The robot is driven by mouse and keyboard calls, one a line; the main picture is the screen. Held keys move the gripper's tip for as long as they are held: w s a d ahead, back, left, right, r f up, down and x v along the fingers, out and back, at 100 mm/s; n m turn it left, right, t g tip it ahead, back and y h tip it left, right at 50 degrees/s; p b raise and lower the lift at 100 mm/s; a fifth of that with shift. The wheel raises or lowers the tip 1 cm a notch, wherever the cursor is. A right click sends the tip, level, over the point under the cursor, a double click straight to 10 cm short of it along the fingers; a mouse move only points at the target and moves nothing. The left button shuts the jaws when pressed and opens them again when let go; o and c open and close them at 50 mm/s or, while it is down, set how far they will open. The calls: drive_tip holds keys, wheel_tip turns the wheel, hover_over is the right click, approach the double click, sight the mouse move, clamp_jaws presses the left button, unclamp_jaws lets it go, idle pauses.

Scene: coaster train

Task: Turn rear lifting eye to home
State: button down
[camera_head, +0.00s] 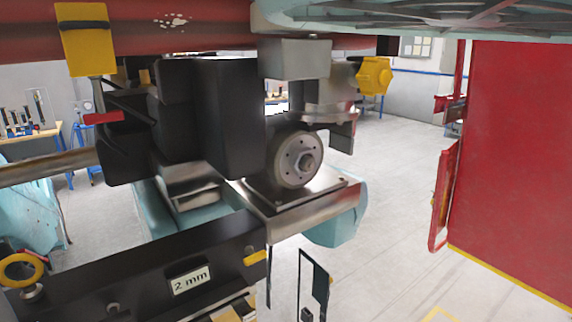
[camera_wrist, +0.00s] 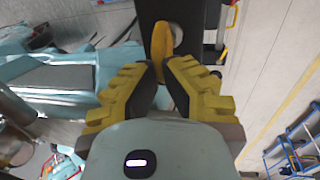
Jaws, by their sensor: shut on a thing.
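In the wrist view my gripper (camera_wrist: 161,72) has its yellow and black fingers drawn together on a yellow lifting eye (camera_wrist: 160,42). The eye is seen nearly edge-on, against a dark beam (camera_wrist: 199,18); its lower end is between the fingertips. In the head view a yellow piece (camera_head: 255,257) at the right end of the black beam (camera_head: 140,270) looks like the same eye edge-on. Another yellow ring-shaped eye (camera_head: 20,270) stands on a bolt at the beam's left end, its opening visible. Which one is rear is not marked.
A "2 mm" plate (camera_head: 190,280) is on the beam's face. Behind it are a dark housing (camera_head: 235,120) and a round metal hub (camera_head: 297,158). A red panel (camera_head: 515,150) stands at the right, with open floor (camera_head: 395,220) before it. A red-and-teal structure hangs overhead.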

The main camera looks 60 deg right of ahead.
drive_tip(key=c, duration=1)
unclamp_jaws()
drive_tip(key=shift+f, duration=0.1)
drive_tip(key=shift+d+f+n+b, duration=0.2)
drive_tip(key=shift+n+b, duration=0.4)
drive_tip(key=shift+b, duration=0.45)
drive_tip(key=shift+s+r+n+y, duration=0.1)
drive_tip(key=shift+r+n+y, duration=0.2)
drive_tip(key=shift+n, duration=0.6)
drive_tip(key=shift+s+r+n+p, duration=0.1)
drive_tip(key=shift+r+n+p, duration=0.1)
drive_tip(key=shift+n+p, duration=0.7)
drive_tip(key=p, duration=0.3)
drive_tip(key=shift+r, duration=0.1)
drive_tip(key=shift+p, duration=0.7)
drive_tip(key=n+p, duration=0.1)
drive_tip(key=p, duration=0.7)
drive_tip(key=shift+a+n+y, duration=0.1)
drive_tip(key=shift+n+y, duration=0.2)
